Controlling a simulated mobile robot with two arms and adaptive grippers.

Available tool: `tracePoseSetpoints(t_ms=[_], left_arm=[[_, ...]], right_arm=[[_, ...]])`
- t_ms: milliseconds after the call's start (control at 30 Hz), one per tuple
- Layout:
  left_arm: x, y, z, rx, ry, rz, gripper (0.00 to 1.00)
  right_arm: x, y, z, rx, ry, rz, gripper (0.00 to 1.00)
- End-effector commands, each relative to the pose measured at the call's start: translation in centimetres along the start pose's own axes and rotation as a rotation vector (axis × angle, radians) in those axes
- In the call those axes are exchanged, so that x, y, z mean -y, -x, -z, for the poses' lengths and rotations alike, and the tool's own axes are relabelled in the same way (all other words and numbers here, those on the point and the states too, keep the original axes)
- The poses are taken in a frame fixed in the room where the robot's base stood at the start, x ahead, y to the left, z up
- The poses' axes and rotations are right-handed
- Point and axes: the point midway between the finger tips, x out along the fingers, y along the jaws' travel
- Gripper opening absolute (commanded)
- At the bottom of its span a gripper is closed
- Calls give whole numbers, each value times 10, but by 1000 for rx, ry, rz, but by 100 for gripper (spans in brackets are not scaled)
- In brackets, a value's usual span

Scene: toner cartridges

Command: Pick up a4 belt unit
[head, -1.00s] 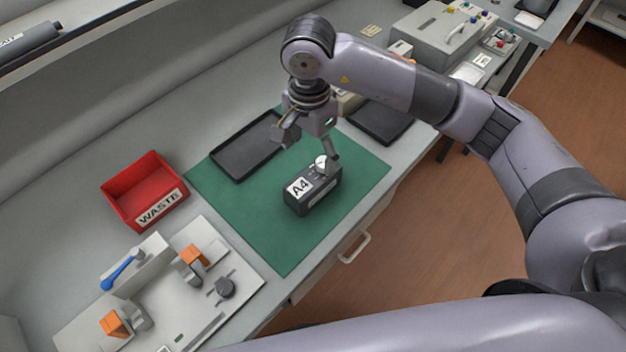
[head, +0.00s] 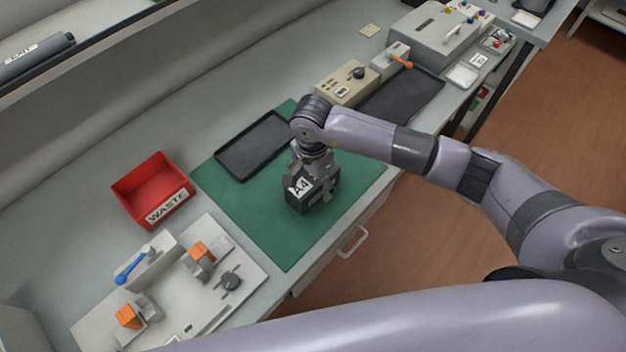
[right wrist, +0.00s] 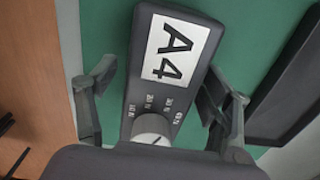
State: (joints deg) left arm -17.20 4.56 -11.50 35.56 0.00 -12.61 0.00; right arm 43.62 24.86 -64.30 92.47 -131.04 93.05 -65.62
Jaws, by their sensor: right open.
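The A4 belt unit (head: 311,192) is a dark grey box with a white "A4" label, lying on the green mat (head: 264,222). In the right wrist view the A4 belt unit (right wrist: 180,60) shows its label, small printed marks and a light round knob. My right gripper (head: 314,182) is right over the unit, pointing down. In the right wrist view my right gripper (right wrist: 158,100) is open, with one finger on each side of the unit and a gap visible beside it. The far side of the unit is partly hidden by the gripper. My left gripper is not in view.
An empty black tray (head: 237,170) lies on the mat behind the unit. A red WASTE bin (head: 128,208) and a white fixture board (head: 250,265) stand to the left. A beige box (head: 331,92) and another dark tray (head: 425,97) are at the back right.

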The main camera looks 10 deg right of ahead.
Motion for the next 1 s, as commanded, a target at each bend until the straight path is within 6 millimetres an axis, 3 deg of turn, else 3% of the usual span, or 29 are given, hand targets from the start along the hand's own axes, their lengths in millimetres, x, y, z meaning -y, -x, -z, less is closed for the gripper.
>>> tracePoseSetpoints(t_ms=[167, 1000], left_arm=[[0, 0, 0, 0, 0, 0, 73], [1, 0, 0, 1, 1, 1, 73]], right_arm=[[0, 0, 0, 0, 0, 0, 72], [0, 0, 0, 0, -1, 0, 16]])
